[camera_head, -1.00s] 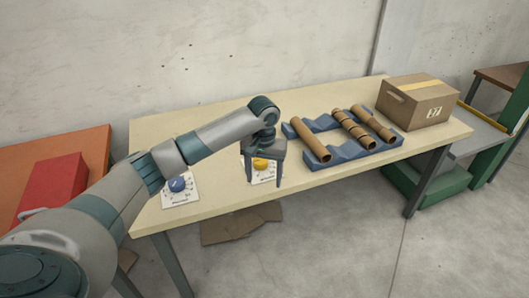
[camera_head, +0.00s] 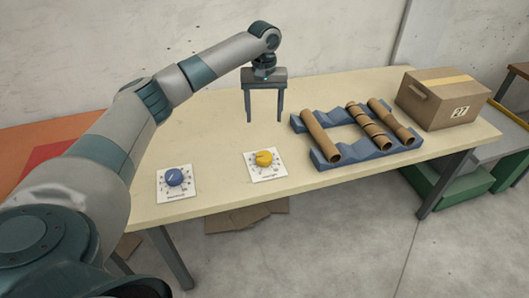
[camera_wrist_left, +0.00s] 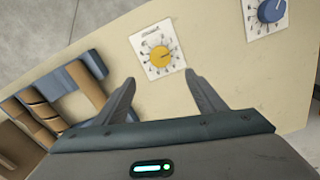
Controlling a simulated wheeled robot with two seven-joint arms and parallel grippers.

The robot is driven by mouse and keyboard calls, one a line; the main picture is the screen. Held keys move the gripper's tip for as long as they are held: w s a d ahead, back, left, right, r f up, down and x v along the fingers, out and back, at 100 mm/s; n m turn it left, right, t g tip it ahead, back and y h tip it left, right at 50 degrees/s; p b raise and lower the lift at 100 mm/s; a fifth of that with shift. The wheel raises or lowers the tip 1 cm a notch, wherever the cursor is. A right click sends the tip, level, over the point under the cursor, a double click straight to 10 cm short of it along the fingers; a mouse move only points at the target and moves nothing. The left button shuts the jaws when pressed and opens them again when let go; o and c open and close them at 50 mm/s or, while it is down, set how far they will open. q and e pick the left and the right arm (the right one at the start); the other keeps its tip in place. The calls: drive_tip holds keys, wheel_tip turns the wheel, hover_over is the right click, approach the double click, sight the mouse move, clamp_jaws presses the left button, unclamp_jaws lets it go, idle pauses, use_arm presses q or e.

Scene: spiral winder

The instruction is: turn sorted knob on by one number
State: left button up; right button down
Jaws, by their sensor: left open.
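A yellow knob (camera_head: 263,158) sits on a white numbered dial plate (camera_head: 278,175) near the table's front edge. A blue knob (camera_head: 174,177) sits on a similar plate (camera_head: 176,195) to its left. The plate labels are too small to read. My left gripper (camera_head: 265,120) is open and empty, fingers pointing down, raised above the table behind the yellow knob. In the left wrist view the yellow knob (camera_wrist_left: 160,56) shows beyond the gap between the open fingers (camera_wrist_left: 162,88), and the blue knob (camera_wrist_left: 271,10) is at the upper right. My right gripper is not in view.
A blue cradle rack (camera_head: 330,124) holding several brown cardboard tubes (camera_head: 322,138) stands to the right. A cardboard box (camera_head: 440,100) marked 27 is at the table's right end. The pale table (camera_head: 215,150) is clear around the dials.

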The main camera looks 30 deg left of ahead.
sight(264, 156)
use_arm(q)
wheel_tip(264, 156, down, 16)
drive_tip(key=shift+s+r+p, duration=0.1)
drive_tip(key=shift+p, duration=1.15)
drive_tip(key=shift+f, duration=0.65)
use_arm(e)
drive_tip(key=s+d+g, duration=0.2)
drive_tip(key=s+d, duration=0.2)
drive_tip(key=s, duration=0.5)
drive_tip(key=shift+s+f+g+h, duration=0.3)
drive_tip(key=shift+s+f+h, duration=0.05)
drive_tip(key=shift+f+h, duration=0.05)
use_arm(q)
drive_tip(key=c, duration=1.1)
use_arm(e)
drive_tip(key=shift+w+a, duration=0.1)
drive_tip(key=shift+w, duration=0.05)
use_arm(q)
drive_tip(key=shift+o, duration=0.2)
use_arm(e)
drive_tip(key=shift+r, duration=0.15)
